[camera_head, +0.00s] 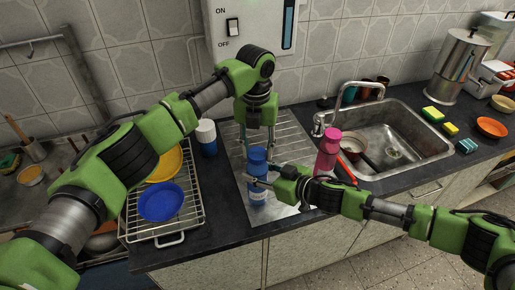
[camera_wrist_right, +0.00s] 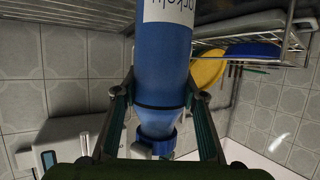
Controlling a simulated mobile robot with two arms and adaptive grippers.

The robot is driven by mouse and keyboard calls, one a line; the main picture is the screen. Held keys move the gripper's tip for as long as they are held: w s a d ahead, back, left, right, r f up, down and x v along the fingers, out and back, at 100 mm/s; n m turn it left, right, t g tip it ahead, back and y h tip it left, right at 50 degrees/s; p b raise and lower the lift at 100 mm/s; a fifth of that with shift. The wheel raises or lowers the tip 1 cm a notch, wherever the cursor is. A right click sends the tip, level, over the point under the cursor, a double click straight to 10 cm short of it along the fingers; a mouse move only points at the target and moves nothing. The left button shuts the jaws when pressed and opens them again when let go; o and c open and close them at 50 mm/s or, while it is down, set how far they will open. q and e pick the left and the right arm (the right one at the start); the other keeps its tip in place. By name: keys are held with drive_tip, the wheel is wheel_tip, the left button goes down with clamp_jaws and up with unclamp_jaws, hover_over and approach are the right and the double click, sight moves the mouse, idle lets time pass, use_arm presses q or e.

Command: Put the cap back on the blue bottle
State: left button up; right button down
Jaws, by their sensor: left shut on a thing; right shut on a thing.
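The blue bottle (camera_head: 257,196) stands upright on the ribbed steel drainboard, with a white label (camera_wrist_right: 167,10). My right gripper (camera_head: 257,183) comes in from the right and is shut around its upper body; the right wrist view shows both fingers (camera_wrist_right: 160,100) against its sides. The blue cap (camera_head: 257,155) is at the top of the bottle, and it also shows in the right wrist view (camera_wrist_right: 160,148). My left gripper (camera_head: 258,146) points down from above, its fingers shut on the cap. I cannot tell whether the cap is fully seated.
A pink bottle (camera_head: 327,154) stands to the right, near the sink (camera_head: 408,150). A white-topped blue bottle (camera_head: 207,138) stands to the left. A wire rack (camera_head: 190,215) holds a blue plate (camera_head: 160,202) and a yellow plate (camera_head: 166,164). The counter's front edge is close.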

use_arm(q)
drive_tip(key=m, duration=0.4)
drive_tip(key=o, duration=0.7)
drive_tip(key=shift+r, duration=0.15)
wheel_tip(320, 180, up, 4)
drive_tip(key=shift+r, duration=0.1)
drive_tip(key=shift+c, duration=0.2)
